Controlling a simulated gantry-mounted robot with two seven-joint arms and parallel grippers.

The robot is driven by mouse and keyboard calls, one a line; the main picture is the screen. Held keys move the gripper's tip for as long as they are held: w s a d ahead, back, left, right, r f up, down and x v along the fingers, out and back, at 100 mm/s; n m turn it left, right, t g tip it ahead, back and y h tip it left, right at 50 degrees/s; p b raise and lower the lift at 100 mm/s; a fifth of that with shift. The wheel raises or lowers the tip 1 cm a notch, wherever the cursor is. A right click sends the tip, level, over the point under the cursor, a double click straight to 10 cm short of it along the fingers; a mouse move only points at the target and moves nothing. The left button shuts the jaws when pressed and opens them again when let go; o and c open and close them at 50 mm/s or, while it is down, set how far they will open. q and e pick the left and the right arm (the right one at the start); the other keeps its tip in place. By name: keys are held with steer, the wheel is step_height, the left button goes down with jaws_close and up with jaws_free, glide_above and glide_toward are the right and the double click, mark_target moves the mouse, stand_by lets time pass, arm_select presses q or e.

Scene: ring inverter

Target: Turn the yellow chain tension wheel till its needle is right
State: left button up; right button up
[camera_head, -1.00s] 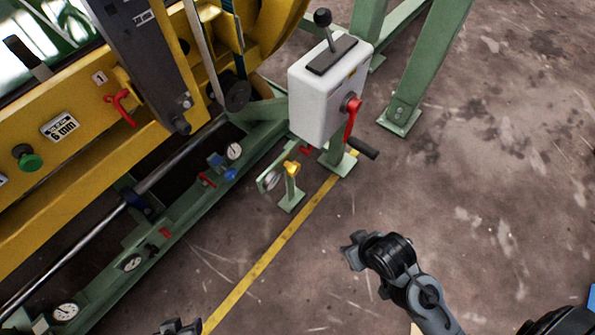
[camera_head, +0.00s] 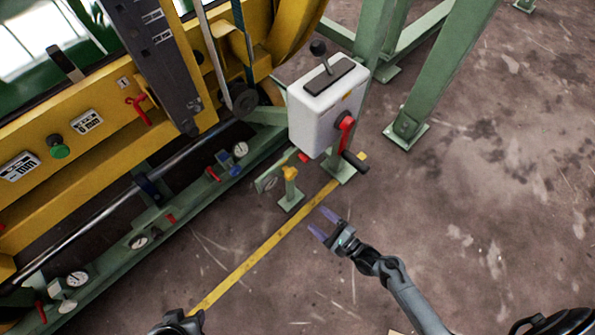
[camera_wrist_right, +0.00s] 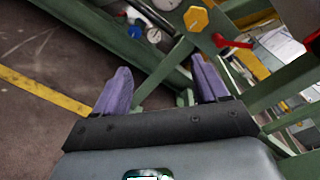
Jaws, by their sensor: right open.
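The yellow wheel (camera_head: 290,173) is a small knob on top of a short green post near the machine's lower rail. A round gauge (camera_head: 271,183) sits just left of it, seen nearly edge-on, so its needle cannot be read. In the right wrist view the yellow wheel (camera_wrist_right: 196,19) shows as a hexagonal knob beyond the fingers, with the gauge (camera_wrist_right: 165,4) cut by the top edge. My right gripper (camera_head: 323,223) is open and empty, with purple fingers, apart from the wheel to its lower right. My left gripper (camera_head: 178,322) shows only partly at the bottom edge.
A white control box (camera_head: 325,110) with a black lever and red crank stands just behind the wheel. A green leg (camera_head: 440,75) rises to the right. A yellow floor line (camera_head: 250,262) runs below the post. The floor at right is clear.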

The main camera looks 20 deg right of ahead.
step_height(320, 180, up, 2)
steer(key=w+d+r+m+p, duration=0.1)
steer(key=w+d+p, duration=0.1)
steer(key=w, duration=0.1)
steer(key=t, duration=0.1)
glide_toward(293, 176)
steer(key=b+x, duration=0.4)
steer(key=x, duration=0.4)
steer(key=shift+f, duration=0.15)
steer(key=shift+w+a+b, duration=0.2)
steer(key=shift+w+b, duration=0.15)
steer(key=shift+w, duration=0.15)
arm_select(q)
steer(key=shift+s+d+f, duration=0.15)
steer(key=shift+s+f, duration=0.1)
steer(key=shift+f, duration=0.55)
arm_select(e)
steer(key=shift+w, duration=0.1)
arm_select(q)
steer(key=shift+r, duration=0.1)
arm_select(e)
steer(key=c, duration=1.1)
